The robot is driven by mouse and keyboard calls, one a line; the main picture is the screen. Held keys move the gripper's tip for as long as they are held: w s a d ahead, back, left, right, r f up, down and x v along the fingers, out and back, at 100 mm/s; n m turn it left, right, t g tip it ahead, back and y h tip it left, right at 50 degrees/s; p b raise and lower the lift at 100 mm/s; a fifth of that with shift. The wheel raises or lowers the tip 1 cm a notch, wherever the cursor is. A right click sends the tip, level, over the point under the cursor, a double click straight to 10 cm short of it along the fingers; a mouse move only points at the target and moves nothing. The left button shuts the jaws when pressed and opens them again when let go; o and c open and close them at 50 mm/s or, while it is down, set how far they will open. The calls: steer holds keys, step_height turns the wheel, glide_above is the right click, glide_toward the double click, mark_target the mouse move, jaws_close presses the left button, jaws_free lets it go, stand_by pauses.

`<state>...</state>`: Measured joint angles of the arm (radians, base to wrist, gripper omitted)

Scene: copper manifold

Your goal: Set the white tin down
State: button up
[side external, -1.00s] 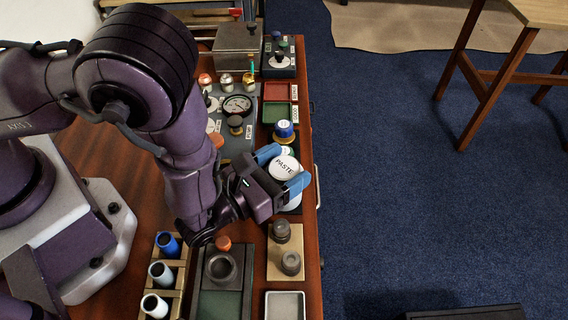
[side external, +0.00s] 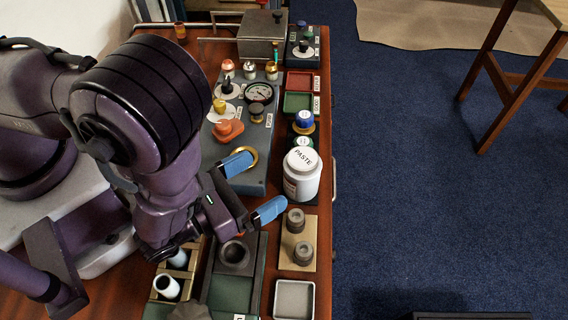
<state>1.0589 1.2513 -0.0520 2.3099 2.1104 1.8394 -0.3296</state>
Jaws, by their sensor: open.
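The white tin (side external: 302,176), with a lid marked PASTE, stands upright on a dark pad near the right edge of the bench. My gripper (side external: 254,186) is open and empty, with blue fingertips, to the left of the tin. The fingers are apart from the tin, and nothing shows between them. The lower finger is nearest to the tin's lower left side.
A grey gauge panel (side external: 259,122) with valves and an orange knob lies behind my gripper. A blue-topped jar (side external: 304,121) stands just behind the tin. Grey fittings on a tan board (side external: 289,262) and an empty grey tray (side external: 294,298) are in front.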

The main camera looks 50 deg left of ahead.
steer(key=shift+s+a, duration=0.15)
steer(key=shift+s, duration=1.25)
steer(key=w+a+r+n+g+y, duration=0.4)
steer(key=w+a+r+n+y, duration=0.2)
steer(key=a+r+n+y, duration=0.55)
steer(key=s+a+r+n+g+y, duration=0.3)
steer(key=a+r+n+g+y, duration=0.3)
steer(key=n+g, duration=0.45)
steer(key=s+a+r+n+t+h, duration=0.1)
steer(key=s+r+n+t+h, duration=0.1)
steer(key=s+r+n+h, duration=0.4)
step_height(320, 180, up, 4)
steer(key=n+h, duration=0.9)
steer(key=shift+a+r+h, duration=0.15)
steer(key=shift+a+h, duration=0.2)
